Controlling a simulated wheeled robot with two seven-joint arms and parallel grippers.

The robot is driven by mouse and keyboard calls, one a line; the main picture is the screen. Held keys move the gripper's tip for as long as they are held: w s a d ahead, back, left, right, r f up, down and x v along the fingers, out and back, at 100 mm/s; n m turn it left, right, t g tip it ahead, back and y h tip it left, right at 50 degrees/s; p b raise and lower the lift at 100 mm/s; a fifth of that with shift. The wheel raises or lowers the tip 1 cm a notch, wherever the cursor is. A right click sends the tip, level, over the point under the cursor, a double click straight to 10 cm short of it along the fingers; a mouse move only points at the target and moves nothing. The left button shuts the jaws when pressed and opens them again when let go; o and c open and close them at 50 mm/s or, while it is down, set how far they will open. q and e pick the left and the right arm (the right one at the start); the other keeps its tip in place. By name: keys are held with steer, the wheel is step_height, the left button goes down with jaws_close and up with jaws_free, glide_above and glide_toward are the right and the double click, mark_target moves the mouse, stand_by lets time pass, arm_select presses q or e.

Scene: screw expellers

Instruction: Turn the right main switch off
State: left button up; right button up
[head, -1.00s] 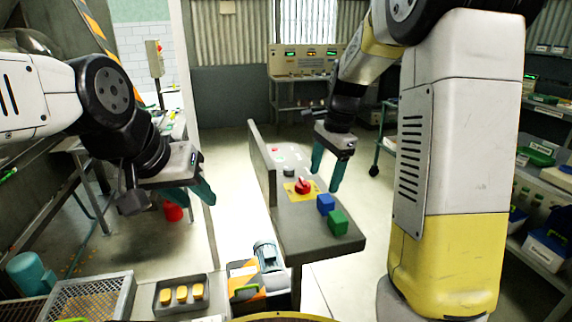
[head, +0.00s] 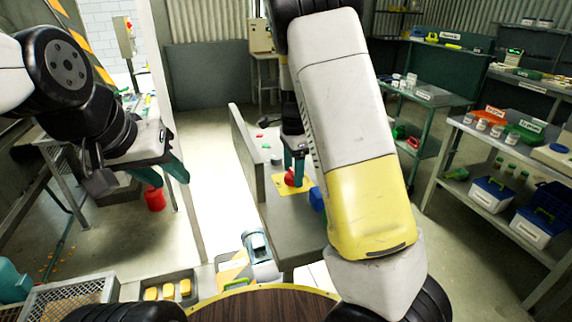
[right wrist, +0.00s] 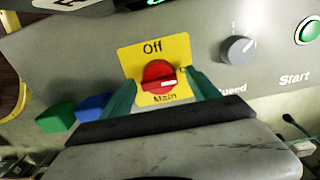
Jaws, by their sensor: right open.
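The main switch (right wrist: 158,77) is a red rotary knob on a yellow plate (right wrist: 180,47) marked "Off" and "Main" in the right wrist view. In the head view the red knob (head: 291,178) sits on the grey control panel (head: 290,222). My right gripper (right wrist: 160,90) is open, with its teal fingers on either side of the knob. Whether they touch it cannot be told. In the head view my right gripper (head: 297,178) is at the knob, partly hidden by my arm. My left gripper (head: 168,178) is open and empty, far left of the panel.
A blue block (right wrist: 93,106) and a green block (right wrist: 55,117) stand on the panel beside the switch. A grey speed dial (right wrist: 238,49) and a green start button (right wrist: 309,29) lie on the other side.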

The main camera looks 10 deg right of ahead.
steer(key=shift+f, duration=0.4)
steer(key=c, duration=1.4)
steer(key=shift+o, duration=0.2)
